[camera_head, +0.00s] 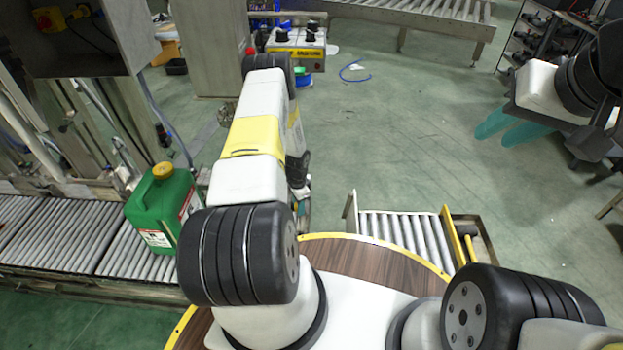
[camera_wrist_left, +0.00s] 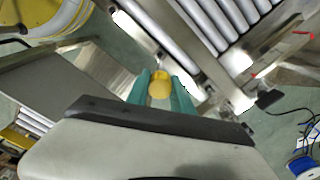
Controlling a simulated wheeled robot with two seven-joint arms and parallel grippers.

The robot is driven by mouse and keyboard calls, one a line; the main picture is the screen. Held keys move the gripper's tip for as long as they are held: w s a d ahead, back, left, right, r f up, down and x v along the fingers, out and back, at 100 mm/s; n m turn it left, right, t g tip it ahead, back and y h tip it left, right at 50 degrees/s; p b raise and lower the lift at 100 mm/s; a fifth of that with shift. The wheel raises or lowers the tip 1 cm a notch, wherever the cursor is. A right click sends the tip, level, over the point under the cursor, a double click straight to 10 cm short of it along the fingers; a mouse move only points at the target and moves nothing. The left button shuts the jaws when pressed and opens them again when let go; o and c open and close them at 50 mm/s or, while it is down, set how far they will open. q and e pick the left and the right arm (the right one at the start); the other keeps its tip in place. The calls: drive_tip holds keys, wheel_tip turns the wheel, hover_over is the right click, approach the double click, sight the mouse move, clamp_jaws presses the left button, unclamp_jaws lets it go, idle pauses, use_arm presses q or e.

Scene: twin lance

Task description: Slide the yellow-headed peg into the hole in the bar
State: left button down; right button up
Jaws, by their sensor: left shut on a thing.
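The yellow head of the peg (camera_wrist_left: 159,86) shows in the left wrist view, between the teal fingers of my left gripper (camera_wrist_left: 160,99). The gripper is shut on it. The peg's shaft cannot be seen there. In the head view my own left arm hides most of the left gripper and the peg. My right gripper (camera_head: 510,130) is at the right of the head view, far from the left one. Its two teal fingers are apart, with nothing visible between them. I cannot make out the bar or its hole in either view.
A green jerrycan (camera_head: 161,208) stands on a roller conveyor (camera_head: 60,235) at the left. A short roller conveyor (camera_head: 405,232) lies ahead of the round wooden top (camera_head: 350,262). Another conveyor (camera_head: 420,14) is at the back. Green floor (camera_head: 420,130) is open in the middle.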

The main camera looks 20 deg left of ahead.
use_arm(q)
hover_over(299, 226)
drive_tip(key=shift+w+f, duration=0.15)
drive_tip(key=shift+f, duration=1.05)
drive_tip(key=shift+w+f, duration=0.15)
drive_tip(key=shift+f, duration=1)
drive_tip(key=shift+f, duration=2.25)
drive_tip(key=c, duration=1)
unclamp_jaws()
drive_tip(key=shift+c, duration=0.2)
wheel_tip(299, 226, up, 8)
drive_tip(key=shift+f, duration=0.1)
